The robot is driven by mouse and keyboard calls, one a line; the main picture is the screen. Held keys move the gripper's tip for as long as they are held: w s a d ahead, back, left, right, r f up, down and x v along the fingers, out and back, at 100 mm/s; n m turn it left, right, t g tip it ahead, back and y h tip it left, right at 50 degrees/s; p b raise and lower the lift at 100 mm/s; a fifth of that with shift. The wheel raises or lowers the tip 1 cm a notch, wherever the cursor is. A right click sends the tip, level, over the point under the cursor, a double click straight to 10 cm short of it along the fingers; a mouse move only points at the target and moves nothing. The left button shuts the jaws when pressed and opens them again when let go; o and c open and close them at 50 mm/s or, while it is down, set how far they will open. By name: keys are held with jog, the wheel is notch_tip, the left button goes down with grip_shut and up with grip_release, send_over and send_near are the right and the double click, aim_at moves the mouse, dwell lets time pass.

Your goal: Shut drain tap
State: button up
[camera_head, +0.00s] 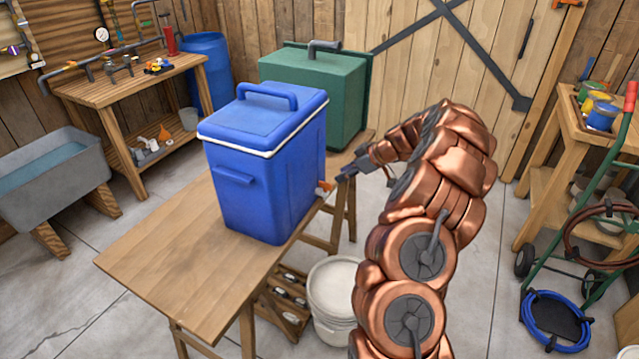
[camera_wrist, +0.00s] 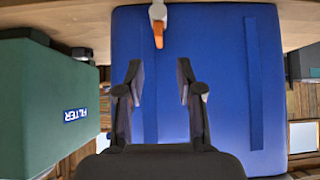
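A blue cooler box (camera_head: 262,165) with a lid and top handle stands on a wooden table. Its drain tap (camera_head: 325,186) with an orange lever sits low on the side facing my arm. In the wrist view the tap's pale body (camera_wrist: 157,11) and orange lever (camera_wrist: 158,36) show at the top centre, the lever pointing down the picture. My gripper (camera_head: 346,173) is beside the tap. In the wrist view my gripper (camera_wrist: 158,75) is open and empty, its fingers apart in front of the blue wall, with the lever just beyond the gap between the tips.
A green box (camera_head: 315,88) labelled FILTER (camera_wrist: 77,115) stands behind the cooler. The wooden table's (camera_head: 185,262) near left part is clear. A white bucket (camera_head: 333,290) and a crate (camera_head: 283,305) stand below. A hand cart (camera_head: 590,250) is at the right.

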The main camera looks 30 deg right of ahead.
aim_at(329, 184)
jog(key=shift+p+x, duration=1.4)
jog(key=shift+x, duration=2.5)
jog(key=shift+d, duration=0.1)
